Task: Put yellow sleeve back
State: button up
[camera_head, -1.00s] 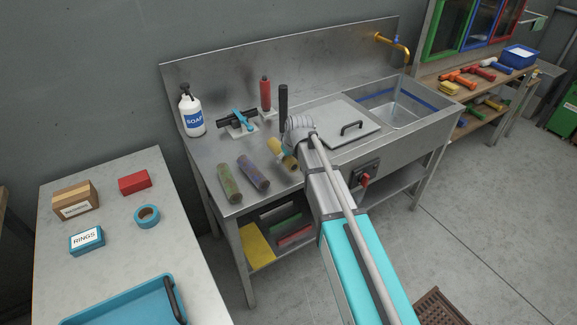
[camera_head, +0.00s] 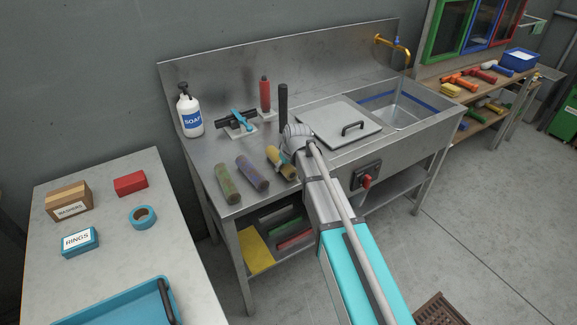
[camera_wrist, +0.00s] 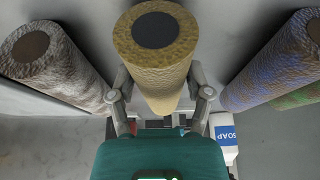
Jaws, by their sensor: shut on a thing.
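The yellow sleeve (camera_head: 276,158) is a rough tube at the right of a row on the steel counter; in the wrist view (camera_wrist: 155,60) its dark round end faces me. My gripper (camera_wrist: 160,88) is shut on it, one finger on each side. The purple-blue sleeve (camera_head: 252,172) lies to its left in the head view, and the green sleeve (camera_head: 228,184) farther left. A grey-brown sleeve (camera_wrist: 62,75) shows only in the wrist view. My arm partly covers the yellow sleeve in the head view. I cannot tell whether it touches the counter.
A soap bottle (camera_head: 190,112), a stand with a blue lever (camera_head: 238,121), a red bottle (camera_head: 265,94) and a black upright rod (camera_head: 283,104) stand behind. A lidded panel (camera_head: 340,124) and the sink basin (camera_head: 402,105) are right. Counter left of the sleeves is clear.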

jog(key=o, duration=1.2)
jog(key=shift+f, duration=0.1)
jog(key=shift+c, duration=0.2)
jog(key=shift+r, duration=0.25)
jog(key=p+v, duration=1.1)
jog(key=shift+s+d+r, duration=0.1)
jog(key=shift+r, duration=0.3)
jog(key=s+d+f+m+g+h, duration=0.1)
jog(key=s+d+m, duration=0.5)
jog(key=s+d, duration=1.3)
jog(key=g+h, duration=0.1)
jog(key=g, duration=0.1)
jog(key=shift+s+d+f+m+g+h, duration=0.25)
jog(key=shift+s+d+m+g+h, duration=0.05)
jog(key=shift+s+d+m+g, duration=0.1)
